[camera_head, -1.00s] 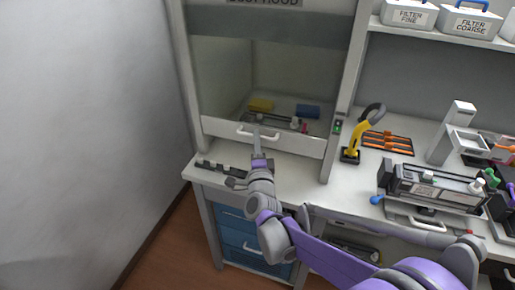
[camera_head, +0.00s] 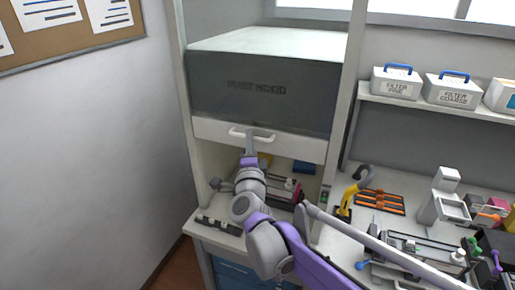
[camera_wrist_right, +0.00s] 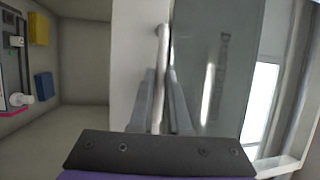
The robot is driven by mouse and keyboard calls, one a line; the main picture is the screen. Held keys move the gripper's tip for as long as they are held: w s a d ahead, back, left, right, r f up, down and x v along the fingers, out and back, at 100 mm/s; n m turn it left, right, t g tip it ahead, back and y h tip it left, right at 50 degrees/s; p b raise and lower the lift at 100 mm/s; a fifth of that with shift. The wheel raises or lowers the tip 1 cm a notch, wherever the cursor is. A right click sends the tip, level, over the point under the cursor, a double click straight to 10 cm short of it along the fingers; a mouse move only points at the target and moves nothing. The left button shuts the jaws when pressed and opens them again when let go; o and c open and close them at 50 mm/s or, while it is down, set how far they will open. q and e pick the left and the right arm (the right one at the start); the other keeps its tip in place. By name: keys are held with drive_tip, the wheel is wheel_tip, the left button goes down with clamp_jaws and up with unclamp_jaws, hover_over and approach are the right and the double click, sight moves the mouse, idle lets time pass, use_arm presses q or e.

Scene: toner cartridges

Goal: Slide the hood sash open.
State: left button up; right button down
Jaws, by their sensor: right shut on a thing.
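The dust hood sash (camera_head: 215,130) is raised well above the hood floor, leaving an opening below its white bottom rail. The white bar handle (camera_head: 238,132) sits on that rail. My right gripper (camera_head: 250,140) is shut on the handle, reaching up from below. In the right wrist view the handle (camera_wrist_right: 162,45) runs down between the two fingers of the gripper (camera_wrist_right: 161,85), with the white rail and grey glass (camera_wrist_right: 215,65) behind. The fingers cover part of the handle. My left gripper is not in view.
Inside the hood are a blue block (camera_head: 304,167), a yellow block (camera_head: 264,160) and a tray device, partly behind my arm. A yellow tool (camera_head: 350,190) stands right of the hood. An orange rack (camera_head: 380,202) and other devices fill the right bench. Filter boxes (camera_head: 395,82) sit on a shelf.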

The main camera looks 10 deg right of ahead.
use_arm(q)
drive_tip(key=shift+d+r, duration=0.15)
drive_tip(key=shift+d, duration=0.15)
use_arm(e)
drive_tip(key=shift+r, duration=0.5)
drive_tip(key=c, duration=0.9)
unclamp_jaws()
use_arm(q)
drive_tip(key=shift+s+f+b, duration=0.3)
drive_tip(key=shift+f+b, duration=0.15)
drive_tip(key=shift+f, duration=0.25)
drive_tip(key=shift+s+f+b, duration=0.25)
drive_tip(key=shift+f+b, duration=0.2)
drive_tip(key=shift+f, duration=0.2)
use_arm(e)
drive_tip(key=shift+v, duration=5.5)
